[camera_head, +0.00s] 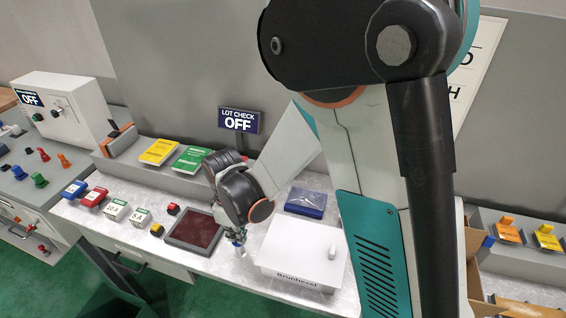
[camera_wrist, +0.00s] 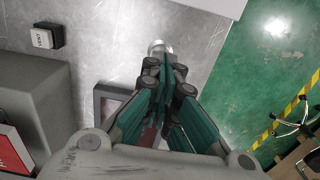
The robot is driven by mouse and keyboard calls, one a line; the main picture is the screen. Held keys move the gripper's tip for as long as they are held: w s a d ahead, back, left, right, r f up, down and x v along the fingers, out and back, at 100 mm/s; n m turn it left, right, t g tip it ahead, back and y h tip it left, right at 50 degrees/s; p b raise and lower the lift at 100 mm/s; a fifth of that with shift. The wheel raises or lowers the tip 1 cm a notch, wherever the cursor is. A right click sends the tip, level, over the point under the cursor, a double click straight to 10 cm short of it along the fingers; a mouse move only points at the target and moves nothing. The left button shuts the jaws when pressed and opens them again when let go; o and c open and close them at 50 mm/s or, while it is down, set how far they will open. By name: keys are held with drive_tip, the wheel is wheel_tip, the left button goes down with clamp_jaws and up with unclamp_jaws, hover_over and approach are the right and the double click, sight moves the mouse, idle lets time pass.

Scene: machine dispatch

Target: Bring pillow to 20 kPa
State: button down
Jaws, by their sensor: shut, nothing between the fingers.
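I cannot tell for sure which thing is the pillow. A dark red pad in a grey frame (camera_head: 195,231) lies flat on the bench, and part of the frame (camera_wrist: 101,98) shows behind my fingers in the wrist view. My gripper (camera_head: 240,242) is shut and empty, pointing down just right of the frame. In the wrist view its closed fingertips (camera_wrist: 165,62) are close to a round metallic knob (camera_wrist: 159,46); I cannot tell whether they touch. A small black block with a white top (camera_wrist: 41,38), apparently labelled VENT, stands apart from them. No pressure reading is legible.
A white lidded box (camera_head: 300,262) stands right of my gripper, with a blue pack (camera_head: 306,203) behind it. Red (camera_head: 173,209) and yellow (camera_head: 156,230) buttons sit left of the pad. A LOT CHECK sign (camera_head: 238,120) reads OFF. My arm hides part of the bench.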

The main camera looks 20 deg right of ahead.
drive_tip(key=shift+r, duration=0.15)
drive_tip(key=shift+r+p, duration=2.2)
drive_tip(key=shift+r, duration=1.15)
